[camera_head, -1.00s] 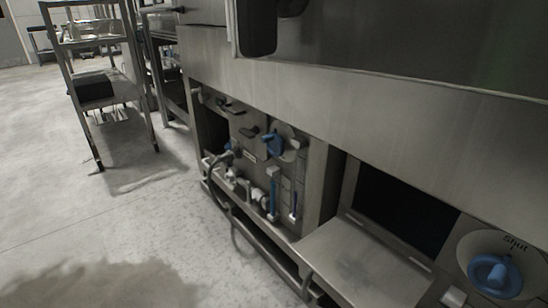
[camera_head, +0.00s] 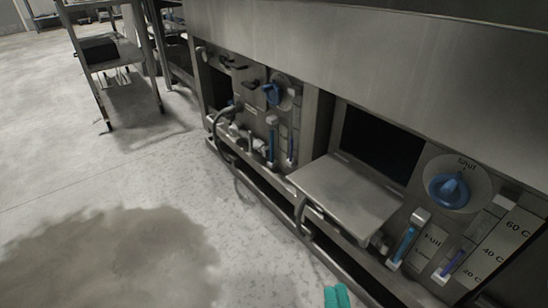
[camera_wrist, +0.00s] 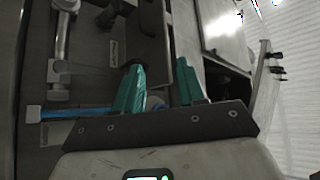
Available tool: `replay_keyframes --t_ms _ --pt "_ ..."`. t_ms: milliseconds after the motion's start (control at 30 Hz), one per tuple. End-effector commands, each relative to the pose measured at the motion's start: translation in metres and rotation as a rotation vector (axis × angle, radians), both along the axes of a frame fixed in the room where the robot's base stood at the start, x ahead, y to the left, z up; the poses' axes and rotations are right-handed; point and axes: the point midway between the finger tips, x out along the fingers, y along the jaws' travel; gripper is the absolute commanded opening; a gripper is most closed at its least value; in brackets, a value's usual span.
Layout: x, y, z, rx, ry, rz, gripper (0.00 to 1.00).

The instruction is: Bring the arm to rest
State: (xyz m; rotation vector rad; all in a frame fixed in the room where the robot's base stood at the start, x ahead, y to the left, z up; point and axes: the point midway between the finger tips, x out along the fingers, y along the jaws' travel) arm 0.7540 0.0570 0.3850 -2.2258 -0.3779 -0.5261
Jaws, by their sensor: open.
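My gripper (camera_wrist: 158,88) shows in the wrist view with two teal fingers apart and nothing seen between them. It faces the steel washer panel, close to a pipe fitting and a blue tube. In the head view only a teal fingertip of my gripper (camera_head: 337,296) shows at the bottom edge, in front of the washer's lower side. The rest of my arm is out of view there.
The steel washer (camera_head: 350,60) fills the right, with a blue dial (camera_head: 449,190), a fold-down shelf (camera_head: 345,192) and sight tubes (camera_head: 404,243) on its lower panel. A metal rack (camera_head: 115,70) stands back left. Open concrete floor (camera_head: 100,180) lies left.

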Motion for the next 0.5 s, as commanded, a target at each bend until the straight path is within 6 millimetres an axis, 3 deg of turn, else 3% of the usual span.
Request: replay_keyframes --t_ms 500 --pt "0.023 -0.004 -0.018 -0.199 0.316 0.007 0.4"
